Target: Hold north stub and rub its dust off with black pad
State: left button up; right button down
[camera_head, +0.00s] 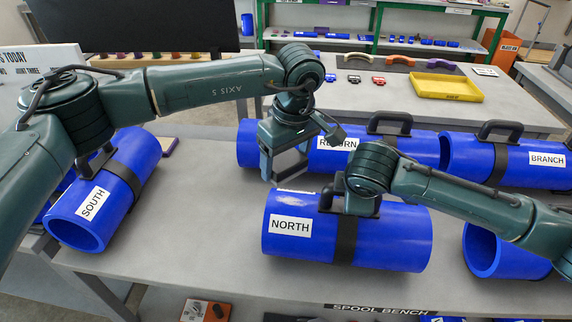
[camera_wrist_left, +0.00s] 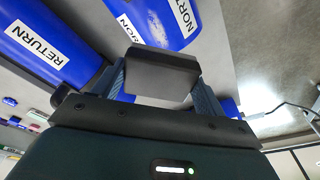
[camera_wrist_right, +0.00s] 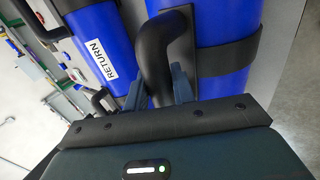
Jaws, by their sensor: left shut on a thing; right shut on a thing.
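The north stub (camera_head: 390,240) is a blue pipe with a NORTH label and a black strap and handle, lying on the grey bench. My right gripper (camera_head: 352,203) is shut on its black handle (camera_wrist_right: 158,50), seen closely in the right wrist view. My left gripper (camera_head: 285,172) is shut on the black pad (camera_wrist_left: 163,72), a dark block between its fingers in the left wrist view. It is above and behind the north stub's left end; contact cannot be told.
The south stub (camera_head: 137,178) lies at the left. The return stub (camera_head: 415,148) and branch stub (camera_head: 500,158) lie behind, close to the north stub. Another blue pipe (camera_head: 484,250) is at the right. A yellow tray (camera_head: 445,86) is on the back table.

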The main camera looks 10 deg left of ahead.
jog(key=shift+w+r, duration=0.1)
jog(key=shift+r, duration=0.1)
jog(key=c, duration=1.1)
grip_release()
jog(key=shift+f, duration=0.15)
